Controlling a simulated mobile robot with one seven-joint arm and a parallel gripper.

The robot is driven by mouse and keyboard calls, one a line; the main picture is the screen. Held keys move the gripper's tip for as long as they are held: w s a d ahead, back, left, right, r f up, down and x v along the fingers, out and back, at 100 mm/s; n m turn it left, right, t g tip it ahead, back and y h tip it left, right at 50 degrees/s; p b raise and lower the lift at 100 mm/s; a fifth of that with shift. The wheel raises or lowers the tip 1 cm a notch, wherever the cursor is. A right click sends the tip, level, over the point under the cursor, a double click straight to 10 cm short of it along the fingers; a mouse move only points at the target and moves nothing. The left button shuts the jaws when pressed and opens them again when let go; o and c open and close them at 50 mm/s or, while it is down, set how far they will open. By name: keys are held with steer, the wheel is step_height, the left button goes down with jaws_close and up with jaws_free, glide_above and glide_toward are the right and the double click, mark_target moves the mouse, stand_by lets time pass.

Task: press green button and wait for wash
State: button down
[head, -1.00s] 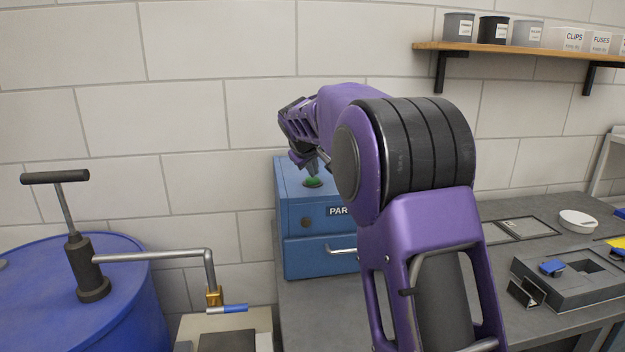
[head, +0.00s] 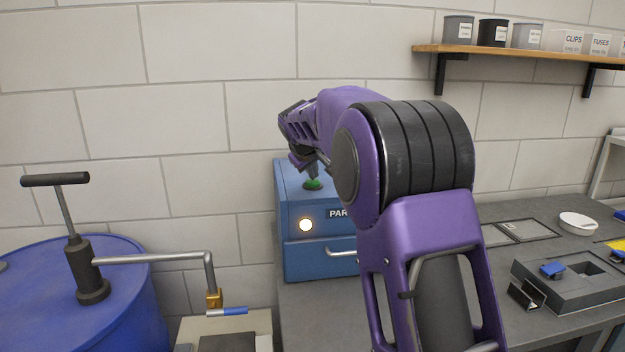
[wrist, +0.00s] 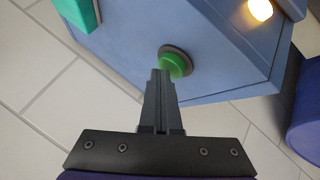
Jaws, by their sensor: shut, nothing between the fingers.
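The green button (head: 313,184) sits on top of the blue parts washer box (head: 291,231), whose label is partly hidden by my arm. In the wrist view the green button (wrist: 175,65) is in a dark ring, right at the tips of my gripper (wrist: 161,73). My gripper is shut and empty, pointing down at the button; its tips appear to touch the button or lie just over it. A round lamp (head: 306,225) on the box front glows warm white; the lamp (wrist: 260,10) also glows in the wrist view. The drawer front with its handle (head: 341,253) is closed.
A blue drum (head: 110,320) with a hand pump (head: 85,270) stands at the left, its spout reaching toward the box. A grey bench (head: 480,300) at the right holds a grey fixture (head: 560,291) and a white dish (head: 578,223). A shelf (head: 520,50) hangs above.

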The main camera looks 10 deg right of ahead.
mark_target(313, 182)
steer(key=shift+r+p, duration=0.35)
steer(key=shift+r, duration=0.3)
steer(key=shift+r, duration=0.15)
step_height(313, 182, up, 5)
steer(key=p, duration=0.4)
